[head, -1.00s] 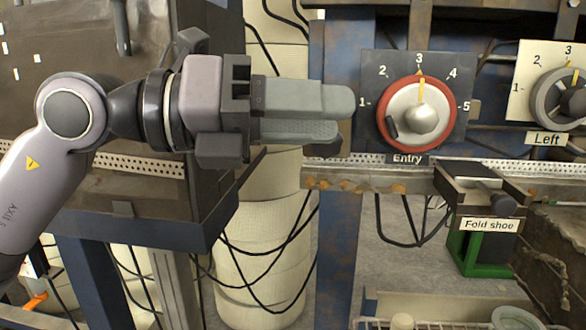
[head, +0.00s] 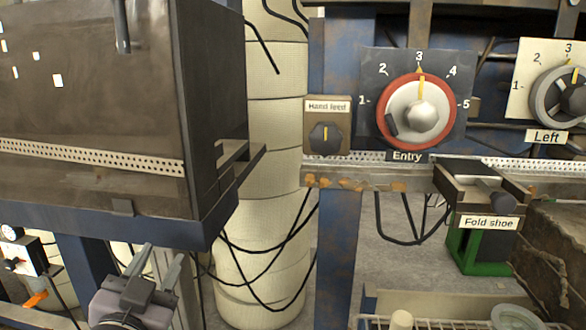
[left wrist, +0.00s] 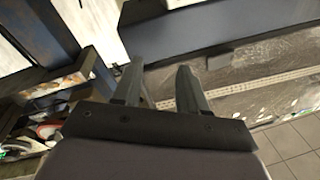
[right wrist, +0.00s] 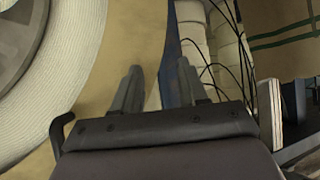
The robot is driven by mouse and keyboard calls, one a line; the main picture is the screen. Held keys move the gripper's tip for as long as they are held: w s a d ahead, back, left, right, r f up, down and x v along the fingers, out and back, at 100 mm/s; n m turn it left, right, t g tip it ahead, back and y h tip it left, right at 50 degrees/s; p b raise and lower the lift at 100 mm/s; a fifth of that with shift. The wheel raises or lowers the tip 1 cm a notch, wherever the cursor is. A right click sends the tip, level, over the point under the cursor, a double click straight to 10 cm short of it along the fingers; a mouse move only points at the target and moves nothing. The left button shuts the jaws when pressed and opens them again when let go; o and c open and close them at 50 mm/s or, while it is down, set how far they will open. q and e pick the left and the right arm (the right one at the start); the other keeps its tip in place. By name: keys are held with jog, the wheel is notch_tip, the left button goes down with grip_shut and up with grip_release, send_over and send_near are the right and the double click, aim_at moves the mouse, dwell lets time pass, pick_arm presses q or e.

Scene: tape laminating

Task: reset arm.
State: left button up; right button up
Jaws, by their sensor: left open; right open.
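My left gripper (head: 156,262) is low at the bottom left of the head view, below the dark metal box, with its fingers pointing up and apart. In the left wrist view its two fingers (left wrist: 160,90) are spread with nothing between them. My right gripper is out of the head view. In the right wrist view its fingers (right wrist: 157,88) are spread and empty, near a large white roll (right wrist: 75,70). The Entry dial (head: 420,112), with a red ring, has its yellow mark at 3. The Hand feed knob (head: 325,138) stands uncovered to its left.
The dark metal box (head: 90,90) fills the upper left of the head view. A Left dial (head: 562,98) is at the right edge. The Fold shoe (head: 485,195) sits on the rail below the Entry dial. Black cables (head: 265,262) hang before stacked cream rolls (head: 262,295).

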pick_arm(q)
jog(key=s+a+f+n+g+y, duration=0.1)
jog(key=s+f+g, duration=0.15)
jog(key=f, duration=0.35)
jog(key=s+a+f+n+g, duration=0.1)
jog(key=s+a+f+g, duration=0.15)
jog(key=f, duration=0.35)
jog(key=s+f+g+h, duration=0.1)
jog(key=s+f+g, duration=0.4)
jog(key=s+f, duration=0.4)
jog(key=s+f+g, duration=0.6)
jog(key=s, duration=0.5)
jog(key=w+d+f+t+h+p, duration=0.2)
jog(key=w+d+f+t+p, duration=0.1)
jog(key=w+f+t+p, duration=0.1)
jog(key=w+f+t, duration=0.1)
jog(key=w+t, duration=0.1)
jog(key=t, duration=0.1)
jog(key=shift+w+d+f, duration=0.15)
jog(key=shift+f, duration=0.05)
